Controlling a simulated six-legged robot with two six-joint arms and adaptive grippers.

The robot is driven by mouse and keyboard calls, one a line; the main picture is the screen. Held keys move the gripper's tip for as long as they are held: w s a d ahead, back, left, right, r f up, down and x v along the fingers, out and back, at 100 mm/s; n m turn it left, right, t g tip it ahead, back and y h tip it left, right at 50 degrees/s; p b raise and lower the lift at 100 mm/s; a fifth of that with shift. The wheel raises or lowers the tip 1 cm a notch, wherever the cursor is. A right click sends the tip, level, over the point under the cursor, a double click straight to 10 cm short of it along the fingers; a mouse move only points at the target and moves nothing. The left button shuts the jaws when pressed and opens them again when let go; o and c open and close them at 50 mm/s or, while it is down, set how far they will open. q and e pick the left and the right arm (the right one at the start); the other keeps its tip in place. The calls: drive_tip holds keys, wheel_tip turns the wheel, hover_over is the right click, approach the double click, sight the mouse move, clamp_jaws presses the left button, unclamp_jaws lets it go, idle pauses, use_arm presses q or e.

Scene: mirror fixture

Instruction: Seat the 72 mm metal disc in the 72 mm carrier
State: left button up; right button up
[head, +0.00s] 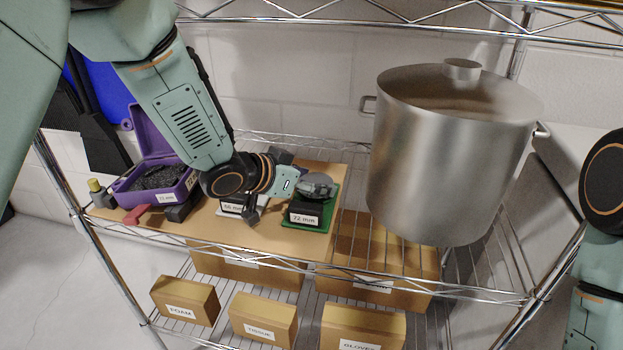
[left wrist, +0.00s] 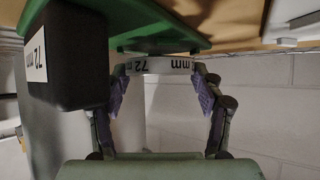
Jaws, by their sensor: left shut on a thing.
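The metal disc (left wrist: 157,66), with "72 mm" lettering on its rim, is between the purple-padded fingers of my left gripper (left wrist: 162,85) in the left wrist view. In the head view, the grey disc (head: 317,183) shows at the tip of my left gripper (head: 300,187), over the 72 mm carrier. The carrier has a green base (head: 331,205) and a black block with a "72 mm" label (head: 303,219). In the left wrist view the disc is close to the green part (left wrist: 150,22); I cannot tell whether it is seated. My right gripper is out of view.
A second labelled carrier (head: 232,208) sits left of the 72 mm one, partly behind my left arm. An open purple case (head: 150,146) with dark foam stands at the board's left. A large steel pot (head: 450,150) stands right of the board (head: 215,227). Labelled boxes (head: 264,318) fill the lower shelf.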

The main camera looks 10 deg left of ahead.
use_arm(q)
drive_tip(key=shift+f, duration=0.35)
idle(0.5)
drive_tip(key=shift+s+f+p, duration=0.1)
drive_tip(key=shift+f+p, duration=0.15)
drive_tip(key=shift+p, duration=0.05)
idle(0.6)
drive_tip(key=o, duration=1.4)
drive_tip(key=shift+c, duration=0.2)
wheel_tip(320, 180, up, 3)
drive_tip(key=p, duration=0.4)
drive_tip(key=shift+r, duration=0.1)
drive_tip(key=shift+o, duration=0.6)
